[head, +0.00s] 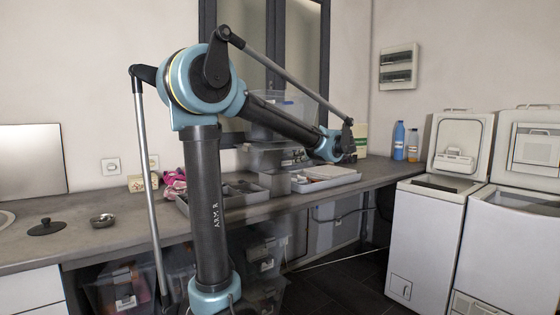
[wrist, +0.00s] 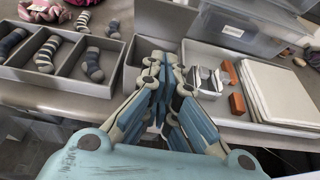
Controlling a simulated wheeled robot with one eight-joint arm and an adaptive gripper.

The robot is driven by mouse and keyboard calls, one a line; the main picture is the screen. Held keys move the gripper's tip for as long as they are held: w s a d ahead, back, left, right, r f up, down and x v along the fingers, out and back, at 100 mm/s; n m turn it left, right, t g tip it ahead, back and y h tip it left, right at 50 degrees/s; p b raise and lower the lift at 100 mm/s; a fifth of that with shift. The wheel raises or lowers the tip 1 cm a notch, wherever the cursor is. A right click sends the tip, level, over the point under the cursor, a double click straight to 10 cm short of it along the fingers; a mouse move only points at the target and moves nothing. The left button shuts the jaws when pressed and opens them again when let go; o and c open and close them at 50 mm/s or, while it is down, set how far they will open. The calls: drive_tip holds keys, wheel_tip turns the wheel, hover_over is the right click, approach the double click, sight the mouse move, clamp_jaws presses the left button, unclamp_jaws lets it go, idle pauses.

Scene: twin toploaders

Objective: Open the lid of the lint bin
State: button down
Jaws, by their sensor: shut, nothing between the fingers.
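I cannot tell which container is the lint bin; no container in view is plainly marked as one. A clear plastic box (wrist: 240,28) with a white label stands at the back of the counter in the wrist view. More clear boxes (head: 283,108) are stacked behind my arm in the head view, partly hidden by it. My gripper (wrist: 167,64) is shut and empty, above the counter's front part and pointing toward the trays. In the head view my gripper (head: 346,146) is at the far end of the arm, small and dark.
A sorting tray (wrist: 55,82) with socks is left of my gripper. A shallow tray (wrist: 210,115) with white panels and brown blocks is right. Two toploaders (head: 428,240) (head: 505,245) have raised lids.

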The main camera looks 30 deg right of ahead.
approach(272, 159)
wheel_tip(272, 159, down, 3)
drive_tip(key=shift+w+a+r, duration=0.1)
drive_tip(key=shift+w+r, duration=0.15)
drive_tip(key=shift+w, duration=0.5)
drive_tip(key=shift+w+a+r, duration=0.1)
drive_tip(key=shift+w+r, duration=0.1)
drive_tip(key=shift+w, duration=0.55)
drive_tip(key=shift+w+a+r, duration=0.1)
drive_tip(key=shift+w+r, duration=0.15)
drive_tip(key=shift+w, duration=0.45)
drive_tip(key=shift+d, duration=0.1)
